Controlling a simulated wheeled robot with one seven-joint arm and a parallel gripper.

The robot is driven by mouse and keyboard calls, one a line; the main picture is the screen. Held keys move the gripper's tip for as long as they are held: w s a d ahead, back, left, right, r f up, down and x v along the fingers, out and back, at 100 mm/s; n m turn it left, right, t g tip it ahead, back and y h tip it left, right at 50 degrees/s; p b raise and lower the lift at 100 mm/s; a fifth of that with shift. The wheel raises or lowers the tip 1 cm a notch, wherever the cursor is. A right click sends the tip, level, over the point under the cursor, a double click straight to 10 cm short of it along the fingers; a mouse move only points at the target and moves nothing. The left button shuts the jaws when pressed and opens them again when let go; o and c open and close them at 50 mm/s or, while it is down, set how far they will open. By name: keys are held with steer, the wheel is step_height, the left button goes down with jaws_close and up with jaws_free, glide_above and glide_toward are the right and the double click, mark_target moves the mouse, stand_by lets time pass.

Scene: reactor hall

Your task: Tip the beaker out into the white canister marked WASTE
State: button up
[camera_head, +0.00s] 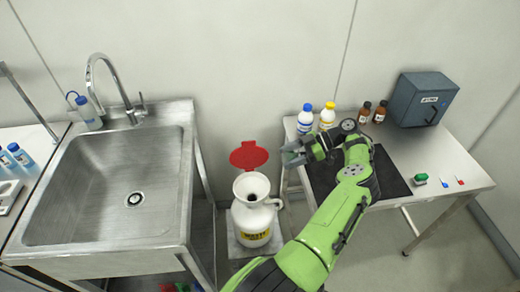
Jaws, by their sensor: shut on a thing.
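The white canister (257,222) stands on a low base between the sink and the right table. Its wide funnel mouth is open and faces up, and its red lid (249,155) is swung back behind it. A yellow label with dark lettering is on its front. My gripper (293,153) is at the left edge of the right table, above and to the right of the canister's mouth, apart from it. It is shut on a small, clear, greyish thing, apparently the beaker (290,159). The beaker's contents and tilt cannot be made out.
A steel sink (70,232) with a tall tap (106,75) stands left of the canister. The right table (440,158) holds a dark mat (392,178), several bottles, a grey box (420,98) and small items. My green arm covers part of it.

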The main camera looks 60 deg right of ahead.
mark_target(284, 151)
steer(key=shift+w+a, duration=0.1)
steer(key=shift+r, duration=0.15)
steer(key=p, duration=0.1)
steer(key=r+p, duration=0.1)
steer(key=p, duration=0.1)
steer(key=shift+w+a+g+h, duration=0.2)
steer(key=shift+g+h, duration=0.2)
steer(key=p, duration=0.2)
steer(key=g+h+p, duration=0.1)
steer(key=shift+w+a+r+p, duration=0.15)
steer(key=shift+w+a+p, duration=0.15)
steer(key=shift+w+p, duration=0.1)
steer(key=shift+w+a+r+g+h+p, duration=0.25)
steer(key=shift+w+a+g+h+p, duration=0.15)
steer(key=shift+g+h, duration=0.45)
steer(key=shift+w+a+r+g+h+b, duration=0.2)
steer(key=shift+w+r+g+h, duration=0.15)
steer(key=shift+g+h, duration=0.4)
steer(key=shift+w+a+r+g+h+b, duration=0.2)
steer(key=shift+r+g+h, duration=0.3)
steer(key=shift+g, duration=0.45)
steer(key=shift+w+a+r+g+h+b, duration=0.15)
steer(key=shift+w+r+g+h, duration=0.2)
steer(key=shift+g+h, duration=0.4)
